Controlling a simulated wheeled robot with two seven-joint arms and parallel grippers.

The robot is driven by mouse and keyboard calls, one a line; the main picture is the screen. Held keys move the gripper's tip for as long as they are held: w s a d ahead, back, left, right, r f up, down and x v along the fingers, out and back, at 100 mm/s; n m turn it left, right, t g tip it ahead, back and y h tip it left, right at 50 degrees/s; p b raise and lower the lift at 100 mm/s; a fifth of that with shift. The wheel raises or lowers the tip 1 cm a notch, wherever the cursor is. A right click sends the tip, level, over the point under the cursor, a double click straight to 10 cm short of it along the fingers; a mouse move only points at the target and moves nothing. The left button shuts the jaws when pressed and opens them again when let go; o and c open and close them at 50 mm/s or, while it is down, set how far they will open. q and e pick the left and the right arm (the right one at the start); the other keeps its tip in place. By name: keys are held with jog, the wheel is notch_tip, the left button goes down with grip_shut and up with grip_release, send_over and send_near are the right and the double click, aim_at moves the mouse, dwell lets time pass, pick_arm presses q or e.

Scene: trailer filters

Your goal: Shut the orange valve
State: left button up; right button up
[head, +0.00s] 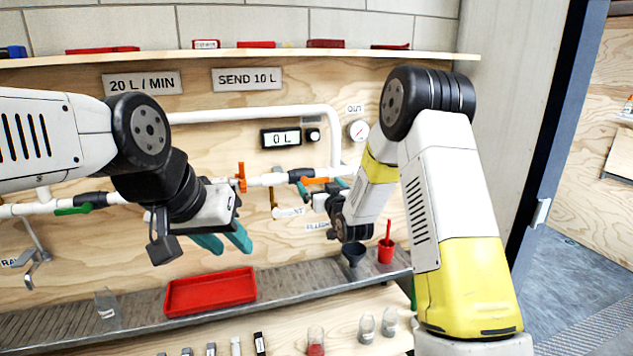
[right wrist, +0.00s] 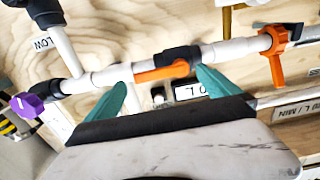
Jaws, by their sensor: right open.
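The orange valve has a black body (right wrist: 180,58) on the white pipe. Its orange lever (right wrist: 158,73) lies along the pipe in the right wrist view; the lever also shows in the head view (head: 314,181). My right gripper (right wrist: 161,78) is open, with one teal finger near each end of the lever. I cannot tell whether the fingers touch it. A second orange fitting (head: 241,177) with a handle across the pipe sits further left in the head view. My left gripper (head: 236,246) is open and empty, in front of the panel above a red tray.
The red tray (head: 211,291) stands on the grey ledge (head: 130,310). A dark funnel (head: 354,253) and a red cup (head: 386,250) stand right of it. A green-handled valve (head: 73,210) is at left. A purple handle (right wrist: 27,105) is near the pipe's end.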

aim_at(317, 181)
jog(key=shift+x, duration=2.15)
jog(key=c, duration=2)
jog(key=shift+c, duration=0.2)
